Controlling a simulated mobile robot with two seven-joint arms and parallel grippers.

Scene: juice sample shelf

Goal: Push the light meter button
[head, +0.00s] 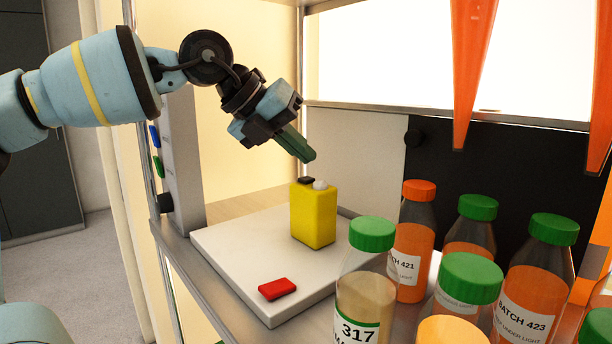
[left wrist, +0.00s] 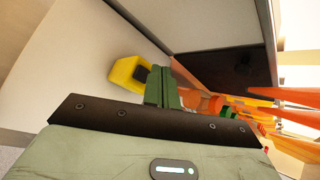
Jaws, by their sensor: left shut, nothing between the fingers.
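The light meter (head: 313,219) is a yellow box standing upright on a white board (head: 222,258) in the head view. Its top carries a dark patch (head: 306,180) and a small pale button or dome (head: 320,185). My left gripper (head: 311,157) comes in from the upper left, pointing down and right. Its fingertips are shut and empty, a little above the meter's top and apart from it in the head view. In the left wrist view, the yellow meter (left wrist: 124,78) shows beyond the shut fingers (left wrist: 159,86), which hide part of it. My right gripper is not in view.
A red block (head: 277,289) lies at the board's front. Several bottles with green or orange caps, including the pale one marked 317 (head: 364,290), crowd the right side. Orange cone shapes (head: 468,75) hang at the upper right. A grey post (head: 183,160) stands at the left.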

